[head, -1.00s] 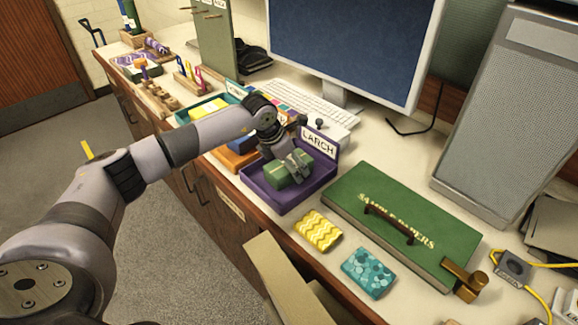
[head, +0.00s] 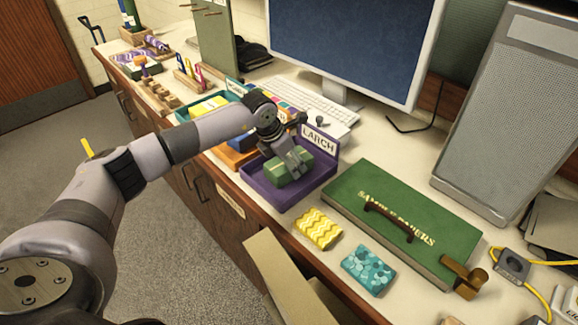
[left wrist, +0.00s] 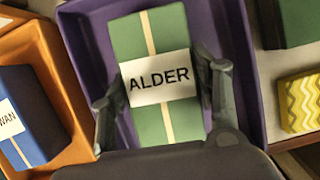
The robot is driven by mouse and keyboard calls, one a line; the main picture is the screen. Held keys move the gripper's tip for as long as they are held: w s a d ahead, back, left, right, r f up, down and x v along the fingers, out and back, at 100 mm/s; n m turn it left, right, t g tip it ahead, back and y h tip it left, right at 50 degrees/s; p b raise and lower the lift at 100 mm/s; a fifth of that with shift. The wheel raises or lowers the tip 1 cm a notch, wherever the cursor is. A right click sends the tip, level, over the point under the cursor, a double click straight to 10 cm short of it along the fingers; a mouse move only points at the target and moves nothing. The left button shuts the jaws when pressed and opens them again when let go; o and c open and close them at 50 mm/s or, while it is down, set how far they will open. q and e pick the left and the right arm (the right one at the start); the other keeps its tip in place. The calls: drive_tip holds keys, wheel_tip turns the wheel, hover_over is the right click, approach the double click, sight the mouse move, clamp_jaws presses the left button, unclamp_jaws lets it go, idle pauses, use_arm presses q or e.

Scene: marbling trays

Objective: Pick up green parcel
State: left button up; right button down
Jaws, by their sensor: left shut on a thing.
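The green parcel (head: 279,173) sits in the purple tray (head: 285,198), whose back board reads LARCH. In the left wrist view the parcel (left wrist: 150,120) has a pale band and a white label reading ALDER. It lies within the walls of the purple tray (left wrist: 236,55). My left gripper (head: 291,167) reaches down over the parcel from above. In the left wrist view its two fingers (left wrist: 163,85) are on the parcel's two long sides, shut on it. I cannot tell whether the parcel's underside touches the tray floor. My right gripper is not in view.
An orange tray (left wrist: 88,125) with a blue parcel (left wrist: 35,105) adjoins on the left. A green case (head: 400,215) lies to the right, with yellow (head: 318,229) and teal patterned packets (head: 368,268) in front. The monitor (head: 345,50) and keyboard (head: 310,97) stand behind.

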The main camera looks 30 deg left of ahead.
use_arm(q)
drive_tip(key=shift+c, duration=1.2)
